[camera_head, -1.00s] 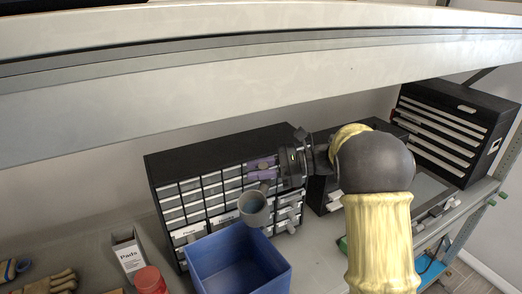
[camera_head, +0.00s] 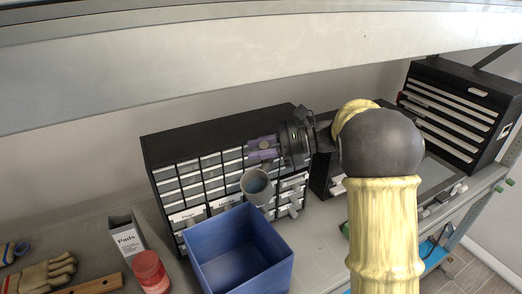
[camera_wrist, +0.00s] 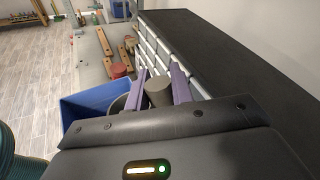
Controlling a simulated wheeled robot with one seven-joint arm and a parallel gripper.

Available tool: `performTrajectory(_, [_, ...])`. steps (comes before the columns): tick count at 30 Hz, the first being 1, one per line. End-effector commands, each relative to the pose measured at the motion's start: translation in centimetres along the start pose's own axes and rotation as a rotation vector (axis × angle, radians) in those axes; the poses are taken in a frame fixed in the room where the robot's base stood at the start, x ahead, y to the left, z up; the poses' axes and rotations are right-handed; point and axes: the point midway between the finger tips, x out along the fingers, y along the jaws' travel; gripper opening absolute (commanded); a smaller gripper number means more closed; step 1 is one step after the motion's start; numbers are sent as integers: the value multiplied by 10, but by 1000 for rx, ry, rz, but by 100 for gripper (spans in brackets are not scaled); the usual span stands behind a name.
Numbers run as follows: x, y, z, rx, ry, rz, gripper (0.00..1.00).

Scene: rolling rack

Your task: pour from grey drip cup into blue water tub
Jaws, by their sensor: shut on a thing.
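The grey drip cup (camera_head: 256,192) hangs under my gripper's purple fingers in the head view. Its mouth faces up toward the camera, and its inside looks dark blue-grey. My gripper (camera_head: 262,151) is shut on the cup. In the wrist view, a grey part of the cup (camera_wrist: 159,95) sits between the two fingers (camera_wrist: 158,88). The blue water tub (camera_head: 222,225) stands open below, just in front of the cup. The cup is above the tub's back right rim and looks about upright. The tub also shows in the wrist view (camera_wrist: 92,103), partly hidden by my gripper.
A black drawer cabinet (camera_head: 215,130) stands close behind the cup and tub. A red-lidded jar (camera_head: 150,272) and a Pads box (camera_head: 126,240) are to the left. Gloves (camera_head: 40,275) lie further left. A shelf beam (camera_head: 250,70) crosses above.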

Motion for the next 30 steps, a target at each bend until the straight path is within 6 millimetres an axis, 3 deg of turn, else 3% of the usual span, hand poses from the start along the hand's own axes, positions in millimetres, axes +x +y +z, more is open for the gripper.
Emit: performTrajectory(30, [35, 51, -22, -389, 254, 0, 0])
